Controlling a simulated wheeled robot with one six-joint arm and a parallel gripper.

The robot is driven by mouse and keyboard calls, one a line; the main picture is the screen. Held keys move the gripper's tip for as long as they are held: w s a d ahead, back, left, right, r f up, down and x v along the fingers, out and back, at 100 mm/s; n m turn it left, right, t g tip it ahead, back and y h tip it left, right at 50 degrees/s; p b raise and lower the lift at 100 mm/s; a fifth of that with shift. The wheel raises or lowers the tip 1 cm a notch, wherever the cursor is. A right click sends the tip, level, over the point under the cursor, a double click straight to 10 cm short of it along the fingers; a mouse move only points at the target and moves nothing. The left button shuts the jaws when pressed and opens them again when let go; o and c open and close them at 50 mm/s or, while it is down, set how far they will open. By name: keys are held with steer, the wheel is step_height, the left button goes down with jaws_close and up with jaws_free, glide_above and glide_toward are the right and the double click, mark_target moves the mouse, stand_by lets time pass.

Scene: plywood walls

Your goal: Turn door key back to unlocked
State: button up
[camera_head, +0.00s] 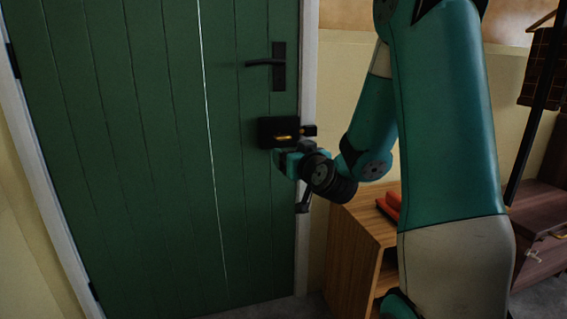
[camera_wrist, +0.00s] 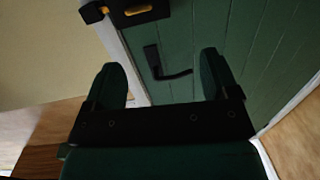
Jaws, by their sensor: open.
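The green door (camera_head: 150,150) is shut in its white frame. A black lock box (camera_head: 268,131) sits on the door's right edge below the handle; it also shows at the top of the wrist view (camera_wrist: 158,13). A small yellow piece (camera_head: 284,137), perhaps the key, lies about level on its face and shows in the wrist view too (camera_wrist: 138,10). My gripper (camera_head: 287,153) is just below and in front of the lock box. In the wrist view its two fingers (camera_wrist: 160,65) are wide apart with nothing between them. Whether it touches the lock is unclear.
A black door handle (camera_head: 264,62) points left above the lock. A wooden cabinet (camera_head: 352,235) with red items (camera_head: 390,204) stands right of the door. Darker furniture (camera_head: 540,225) is at the far right. The space before the door's left part is clear.

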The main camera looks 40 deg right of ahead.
steer(key=d+f+h, duration=0.1)
steer(key=d+h, duration=0.1)
steer(key=p, duration=1.1)
glide_toward(285, 139)
steer(key=x, duration=0.5)
steer(key=shift+m, duration=0.4)
steer(key=p+x, duration=0.1)
steer(key=x, duration=0.5)
steer(key=shift+a+p, duration=0.1)
steer(key=shift+p, duration=0.3)
steer(key=shift+c, duration=0.2)
steer(key=c, duration=0.9)
